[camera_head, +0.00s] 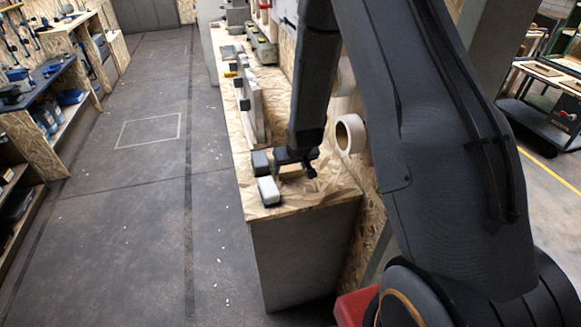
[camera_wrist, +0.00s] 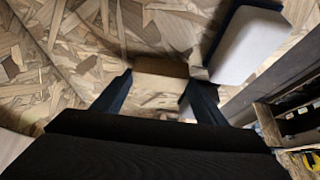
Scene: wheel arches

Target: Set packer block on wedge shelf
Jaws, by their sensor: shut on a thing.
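My gripper (camera_head: 296,168) is low over the near end of an OSB-topped bench (camera_head: 318,196). In the wrist view my gripper (camera_wrist: 157,82) has a small tan-brown wooden block (camera_wrist: 160,68) between its fingertips, and it is shut on it. This looks like the packer block. In the head view the block is mostly hidden by the gripper. I cannot tell whether its underside touches the OSB surface. No surface is clearly marked as the wedge shelf; the OSB top lies directly below the gripper.
A white block with a dark side (camera_head: 268,190) stands close to the gripper; it also shows in the wrist view (camera_wrist: 243,45). A dark block (camera_head: 260,162) is behind it. A tape roll (camera_head: 349,134) is at right. Boards (camera_head: 250,105) stand farther back. The floor left is clear.

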